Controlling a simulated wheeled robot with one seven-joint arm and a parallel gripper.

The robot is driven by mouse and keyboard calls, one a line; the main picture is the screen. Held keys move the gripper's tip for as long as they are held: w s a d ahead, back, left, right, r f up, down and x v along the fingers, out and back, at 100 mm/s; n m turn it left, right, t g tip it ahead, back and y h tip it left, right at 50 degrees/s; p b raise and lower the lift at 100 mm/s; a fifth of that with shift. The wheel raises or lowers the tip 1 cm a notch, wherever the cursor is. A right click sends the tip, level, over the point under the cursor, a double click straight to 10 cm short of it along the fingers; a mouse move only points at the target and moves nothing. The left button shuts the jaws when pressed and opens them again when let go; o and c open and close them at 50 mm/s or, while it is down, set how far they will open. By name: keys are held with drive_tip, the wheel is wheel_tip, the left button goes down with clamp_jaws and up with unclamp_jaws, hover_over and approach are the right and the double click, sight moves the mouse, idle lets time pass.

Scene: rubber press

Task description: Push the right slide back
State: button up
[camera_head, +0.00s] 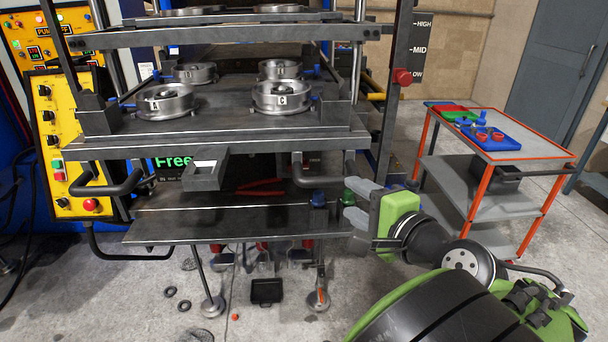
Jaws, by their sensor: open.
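The press has a dark metal slide plate (222,138) that juts toward me and bears round metal moulds, with A on the left mould (165,101) and C on the right mould (282,97). I cannot clearly tell a separate right slide. A bent black handle (318,181) sticks out under the plate's right front. A similar handle (108,188) is at the left. My gripper (350,202), green with grey fingers, is open and empty, low at the press's right front corner. It is right of the right handle, and I see no clear contact. Its fingers partly overlap the press's lower edge in the picture.
A lower metal shelf (190,224) runs beneath the handles. A yellow control panel (57,150) stands at the left. An orange-framed cart (540,148) with coloured parts is at the right. Small items, including a black tray (267,291), lie on the floor below.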

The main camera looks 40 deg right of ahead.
sight(323, 179)
drive_tip(key=x, duration=1.1)
drive_tip(key=shift+w+d, duration=0.1)
drive_tip(key=shift+w, duration=0.15)
clamp_jaws()
